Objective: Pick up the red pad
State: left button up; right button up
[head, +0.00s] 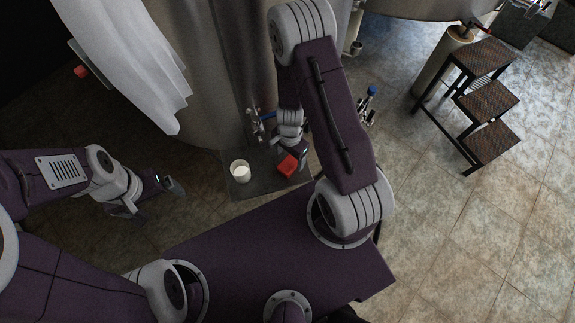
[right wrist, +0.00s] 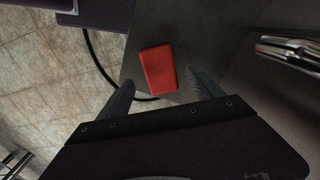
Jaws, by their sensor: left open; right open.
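The red pad (head: 288,166) lies on a dark grey platform (head: 245,190) at the foot of the tank. My right gripper (head: 291,150) is right above and beside it, partly covering its far side in the head view. The fingers are apart and hold nothing. My left gripper (head: 155,198) is open and empty, off to the left over the floor.
A white cup (head: 240,171) stands on the platform left of the pad. The tank (head: 215,75) with metal valves (head: 262,122) rises behind.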

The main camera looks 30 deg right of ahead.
aim_at(290, 163)
notch_tip(290, 163, down, 6)
jog(key=b, duration=0.5)
jog(key=shift+r, duration=0.5)
jog(key=c, duration=1.5)
notch_tip(290, 163, up, 5)
jog(key=p, duration=0.4)
jog(key=shift+d+f+p, duration=0.1)
jog(key=shift+p, duration=0.25)
jog(key=shift+s+d+b, duration=0.5)
jog(key=shift+s+b, duration=0.25)
jog(key=shift+b, duration=0.15)
jog(key=s+d+r+p, duration=0.2)
jog(key=p, duration=0.1)
jog(key=s+d+r+p, duration=0.1)
jog(key=s+r+p, duration=0.1)
jog(key=s+p, duration=0.1)
jog(key=s+d+r+p, duration=0.2)
jog(key=p, duration=0.2)
jog(key=shift+s+d+r, duration=0.1)
jog(key=shift+s+d, duration=0.25)
jog(key=shift+s, duration=0.05)
